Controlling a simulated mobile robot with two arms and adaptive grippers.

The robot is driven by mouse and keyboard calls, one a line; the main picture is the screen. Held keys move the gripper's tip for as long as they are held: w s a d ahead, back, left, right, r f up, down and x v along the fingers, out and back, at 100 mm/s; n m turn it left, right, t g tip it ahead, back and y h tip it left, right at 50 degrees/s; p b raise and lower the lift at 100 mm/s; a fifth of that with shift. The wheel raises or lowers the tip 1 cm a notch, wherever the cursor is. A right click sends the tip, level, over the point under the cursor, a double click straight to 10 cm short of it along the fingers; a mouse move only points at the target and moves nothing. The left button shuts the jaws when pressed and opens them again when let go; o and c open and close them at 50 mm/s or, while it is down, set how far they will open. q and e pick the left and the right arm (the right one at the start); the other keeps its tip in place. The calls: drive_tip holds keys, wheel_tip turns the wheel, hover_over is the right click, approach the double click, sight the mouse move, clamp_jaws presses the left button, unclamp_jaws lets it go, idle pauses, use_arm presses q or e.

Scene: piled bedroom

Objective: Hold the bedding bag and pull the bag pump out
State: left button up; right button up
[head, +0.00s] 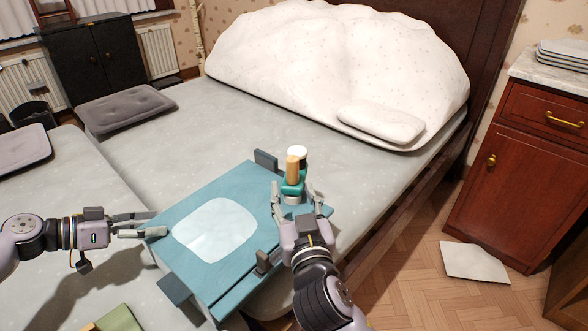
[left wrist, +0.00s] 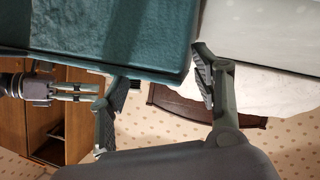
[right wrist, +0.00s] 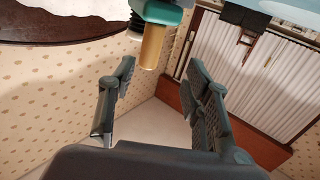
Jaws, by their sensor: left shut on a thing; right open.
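The bedding bag (head: 185,265) is a flat teal block with a pale clear panel, lying on the grey bed. The bag pump (head: 293,172), with a tan grip, white top and teal base, stands upright at the bag's right end. Its tan part shows at the top of the right wrist view (right wrist: 152,45). My left gripper (head: 142,225) is shut on the bag's left corner; the bag's teal side (left wrist: 110,35) also fills the top of the left wrist view. My right gripper (head: 297,190) is open, its fingers either side of the pump's lower part in the head view.
A speckled white duvet (head: 330,65) and pillow (head: 382,122) lie toward the headboard. A grey cushion (head: 125,107) lies at the far left, and a green item (head: 118,320) is at the near edge.

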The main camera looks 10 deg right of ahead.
sight(287, 182)
drive_tip(key=shift+w+d, duration=0.15)
drive_tip(key=shift+w, duration=2.05)
drive_tip(key=shift+w+d, duration=0.1)
drive_tip(key=shift+w, duration=2.05)
drive_tip(key=shift+c, duration=0.4)
